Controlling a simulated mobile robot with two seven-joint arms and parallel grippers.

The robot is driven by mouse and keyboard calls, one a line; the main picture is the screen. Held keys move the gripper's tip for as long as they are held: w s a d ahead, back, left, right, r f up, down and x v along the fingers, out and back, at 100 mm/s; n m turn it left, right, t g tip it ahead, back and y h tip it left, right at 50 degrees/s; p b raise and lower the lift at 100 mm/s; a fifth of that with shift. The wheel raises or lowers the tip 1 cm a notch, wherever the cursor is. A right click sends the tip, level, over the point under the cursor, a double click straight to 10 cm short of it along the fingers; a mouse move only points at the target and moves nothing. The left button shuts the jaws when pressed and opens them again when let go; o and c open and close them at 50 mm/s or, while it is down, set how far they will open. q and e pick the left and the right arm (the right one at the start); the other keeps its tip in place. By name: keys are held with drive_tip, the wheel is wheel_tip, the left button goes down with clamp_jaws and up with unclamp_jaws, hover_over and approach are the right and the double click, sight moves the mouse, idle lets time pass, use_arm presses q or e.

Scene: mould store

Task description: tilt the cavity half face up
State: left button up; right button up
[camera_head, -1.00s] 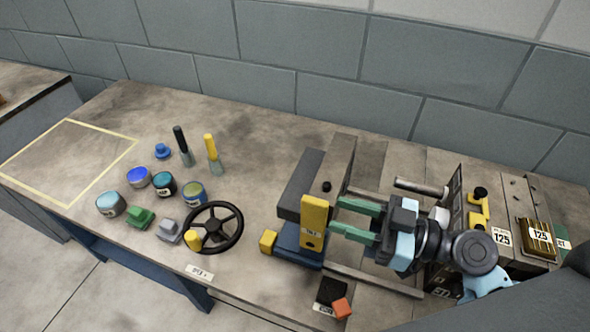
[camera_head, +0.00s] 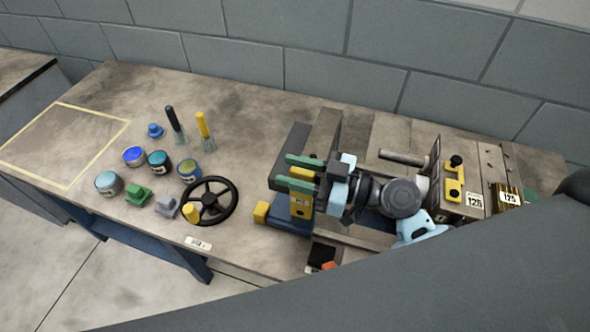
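A long mould fixture stands at the right of the bench. At its left end is a dark grey block (camera_head: 287,143), with a yellow labelled plate (camera_head: 301,209) in front and a blue base (camera_head: 293,224) below. I cannot tell for sure which part is the cavity half. My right gripper (camera_head: 283,170) has green fingers, spread apart, pointing left over the block and the plate's upper part. The fingers hide the plate's top, and contact cannot be judged. My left gripper is not in view.
Several paint pots, including a teal one (camera_head: 159,162), and brushes stand farther left. A taped rectangle (camera_head: 98,156) at the far left is empty. A grey wall runs behind.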

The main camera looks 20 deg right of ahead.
drive_tip(key=shift+w+a, duration=0.1)
drive_tip(key=shift+a, duration=0.1)
clamp_jaws()
drive_tip(key=shift+w, duration=0.1)
